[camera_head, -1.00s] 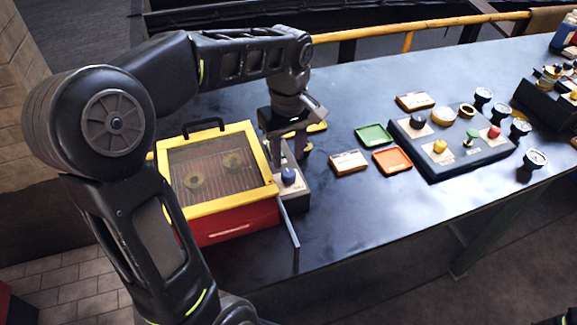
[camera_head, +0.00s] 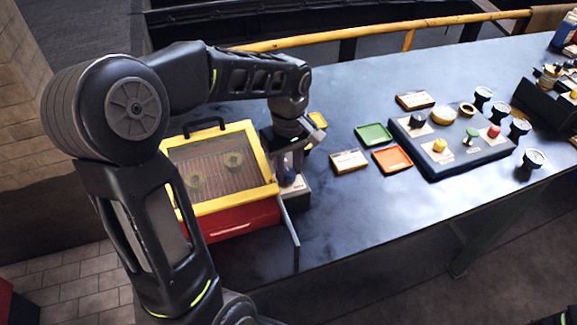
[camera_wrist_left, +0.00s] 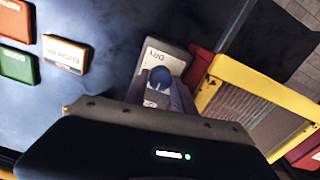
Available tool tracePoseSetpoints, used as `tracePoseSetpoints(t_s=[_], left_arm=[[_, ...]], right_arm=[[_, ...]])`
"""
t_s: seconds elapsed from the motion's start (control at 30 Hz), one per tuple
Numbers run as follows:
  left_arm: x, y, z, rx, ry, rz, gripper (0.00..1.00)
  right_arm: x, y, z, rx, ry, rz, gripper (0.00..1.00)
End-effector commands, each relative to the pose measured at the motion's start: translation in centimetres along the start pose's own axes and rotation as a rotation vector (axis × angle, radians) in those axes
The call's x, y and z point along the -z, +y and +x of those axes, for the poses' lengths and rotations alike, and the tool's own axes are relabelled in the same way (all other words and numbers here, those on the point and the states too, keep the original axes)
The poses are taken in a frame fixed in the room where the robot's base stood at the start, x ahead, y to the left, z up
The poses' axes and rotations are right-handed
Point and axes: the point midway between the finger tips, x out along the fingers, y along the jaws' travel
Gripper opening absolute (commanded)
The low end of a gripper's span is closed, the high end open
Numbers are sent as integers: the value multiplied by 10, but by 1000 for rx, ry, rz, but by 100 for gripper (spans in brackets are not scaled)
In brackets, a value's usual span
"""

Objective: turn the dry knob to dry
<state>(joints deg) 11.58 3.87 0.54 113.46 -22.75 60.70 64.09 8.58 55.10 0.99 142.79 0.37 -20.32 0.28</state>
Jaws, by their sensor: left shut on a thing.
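The dry knob is a round blue knob (camera_wrist_left: 158,79) on a small grey panel labelled DRY (camera_wrist_left: 165,55). In the head view the panel (camera_head: 299,198) stands at the right side of the yellow and red box (camera_head: 236,218), and my gripper largely hides the knob. My left gripper (camera_head: 290,178) points down over the panel. In the left wrist view its fingers (camera_wrist_left: 158,92) are on either side of the knob, shut on it. Which way the knob points is too small to tell. My right gripper is not in view.
A green tray (camera_head: 374,134), an orange tray (camera_head: 393,159) and a labelled block (camera_head: 349,161) lie to the right of the panel. Further right is a board (camera_head: 455,162) with coloured knobs, with gauges beside it. The table's front middle is clear.

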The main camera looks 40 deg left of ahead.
Motion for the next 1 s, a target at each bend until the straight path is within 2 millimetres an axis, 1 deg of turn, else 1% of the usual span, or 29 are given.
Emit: tracePoseSetpoints(t_s=[0.03,0.17,0.47,0.67,0.87,1.0], left_arm=[[0,0,0,0,0,0,10],[0,0,0,0,0,0,0],[0,0,-1,-1,0,5,0],[0,0,-1,-1,0,46,0],[0,1,0,-2,1,142,0],[0,1,0,-2,1,243,0]], right_arm=[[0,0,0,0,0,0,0],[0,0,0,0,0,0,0],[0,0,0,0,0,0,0],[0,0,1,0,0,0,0],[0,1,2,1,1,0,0],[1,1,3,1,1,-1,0]])
